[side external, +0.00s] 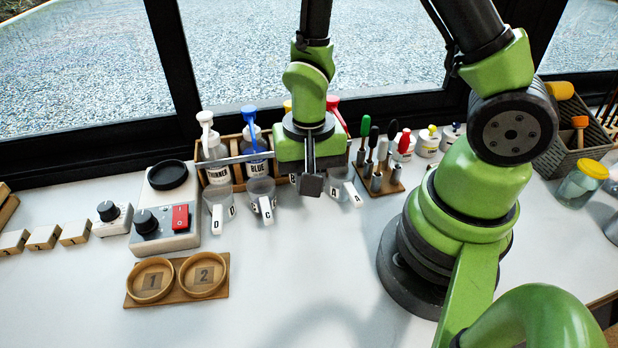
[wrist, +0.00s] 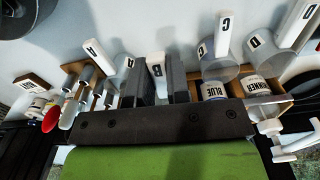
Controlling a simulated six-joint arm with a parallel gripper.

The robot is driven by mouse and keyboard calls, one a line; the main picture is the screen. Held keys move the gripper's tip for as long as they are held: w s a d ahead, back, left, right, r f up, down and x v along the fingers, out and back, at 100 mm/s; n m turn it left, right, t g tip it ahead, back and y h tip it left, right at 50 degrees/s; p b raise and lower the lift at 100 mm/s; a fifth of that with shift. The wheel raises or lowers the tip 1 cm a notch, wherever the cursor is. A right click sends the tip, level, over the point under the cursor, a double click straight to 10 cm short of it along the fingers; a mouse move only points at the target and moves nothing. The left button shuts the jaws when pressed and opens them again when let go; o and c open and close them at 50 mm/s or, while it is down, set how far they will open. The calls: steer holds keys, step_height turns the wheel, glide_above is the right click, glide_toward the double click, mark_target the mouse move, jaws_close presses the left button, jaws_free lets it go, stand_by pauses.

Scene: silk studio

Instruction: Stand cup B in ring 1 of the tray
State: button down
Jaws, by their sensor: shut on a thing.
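Cup B (wrist: 156,62) shows its white lettered handle between my fingers in the wrist view; its body is mostly hidden. My gripper (wrist: 160,82) is shut on this handle. In the side view my gripper (side external: 311,184) points down in the row of cups, between cups C and A, and covers most of cup B. The wooden tray (side external: 222,264) lies at the front left. Its ring 1 (side external: 150,298) is on the left and ring 2 (side external: 204,293) on the right; both are empty.
Cups D (side external: 218,212) and C (side external: 262,200) stand left of my gripper, cup A (side external: 342,188) close on its right. A bottle rack (side external: 238,178) is behind them. A device with a red switch (side external: 180,217) stands behind the tray. The table front is clear.

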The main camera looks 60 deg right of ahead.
steer(key=w+a+m, duration=0.1)
steer(key=a+m, duration=0.1)
steer(key=w+a+r+m, duration=0.1)
steer(key=a+m, duration=0.1)
steer(key=w+a+r+m, duration=0.1)
steer(key=a+m, duration=0.1)
steer(key=shift+w, duration=0.25)
steer(key=w+a+f+n, duration=0.2)
steer(key=a+n, duration=0.9)
steer(key=a, duration=1.1)
steer(key=shift+w+d+f, duration=0.25)
steer(key=shift+w+d, duration=0.55)
steer(key=shift+w, duration=0.05)
steer(key=shift+w+d+f, duration=0.2)
steer(key=shift+w+d, duration=0.6)
steer(key=shift+d+f, duration=0.1)
steer(key=shift+f, duration=1.3)
steer(key=shift+f, duration=0.4)
